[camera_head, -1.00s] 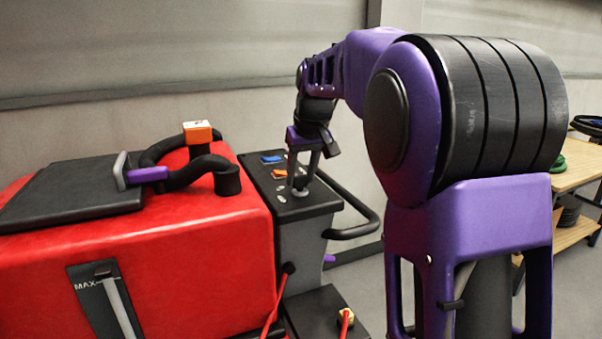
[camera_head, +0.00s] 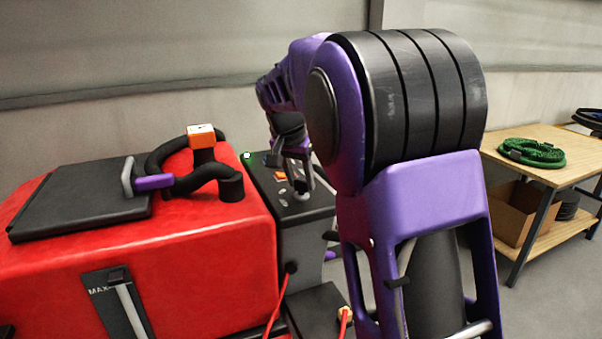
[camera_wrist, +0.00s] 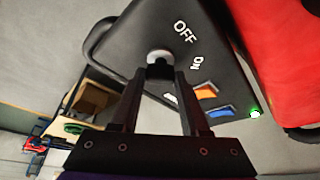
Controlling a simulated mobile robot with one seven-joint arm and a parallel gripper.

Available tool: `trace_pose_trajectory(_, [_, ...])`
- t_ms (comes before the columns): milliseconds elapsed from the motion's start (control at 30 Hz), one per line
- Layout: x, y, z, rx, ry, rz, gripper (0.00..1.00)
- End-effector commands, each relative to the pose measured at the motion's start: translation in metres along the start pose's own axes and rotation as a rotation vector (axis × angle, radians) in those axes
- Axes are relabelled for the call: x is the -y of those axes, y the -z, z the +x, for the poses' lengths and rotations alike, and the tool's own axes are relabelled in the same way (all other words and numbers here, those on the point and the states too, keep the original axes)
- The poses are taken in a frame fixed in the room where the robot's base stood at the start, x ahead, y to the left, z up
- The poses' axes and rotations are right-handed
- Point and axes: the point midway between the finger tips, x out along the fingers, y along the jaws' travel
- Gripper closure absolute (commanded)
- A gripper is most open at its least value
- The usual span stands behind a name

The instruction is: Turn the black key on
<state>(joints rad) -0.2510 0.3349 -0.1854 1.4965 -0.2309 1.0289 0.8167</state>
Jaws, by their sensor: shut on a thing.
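The black key (camera_wrist: 159,71) sits in a round grey lock (camera_wrist: 158,56) on the dark control panel (camera_wrist: 140,35), between my fingertips in the wrist view. My gripper (camera_wrist: 157,72) is shut on it. "OFF" and "ON" are printed beside the lock. In the head view my gripper (camera_head: 300,187) reaches down to the panel (camera_head: 262,178), and my arm hides part of it. A small green light (camera_wrist: 255,113) glows at the panel's corner; it also shows in the head view (camera_head: 247,155).
An orange switch (camera_wrist: 206,91) and a blue switch (camera_wrist: 221,111) lie on the panel near my fingers. The red tank (camera_head: 200,250) with a black hose (camera_head: 205,175) stands at the left. A wooden table (camera_head: 545,140) with a green coil (camera_head: 532,152) stands at the right.

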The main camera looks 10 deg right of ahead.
Motion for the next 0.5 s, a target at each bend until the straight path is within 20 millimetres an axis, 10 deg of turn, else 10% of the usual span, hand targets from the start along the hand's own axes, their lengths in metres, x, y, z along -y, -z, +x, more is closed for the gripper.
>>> trace_pose_trajectory(500, [0.0016,0.0003,-0.0005,0.001,-0.081,0.198,1.00])
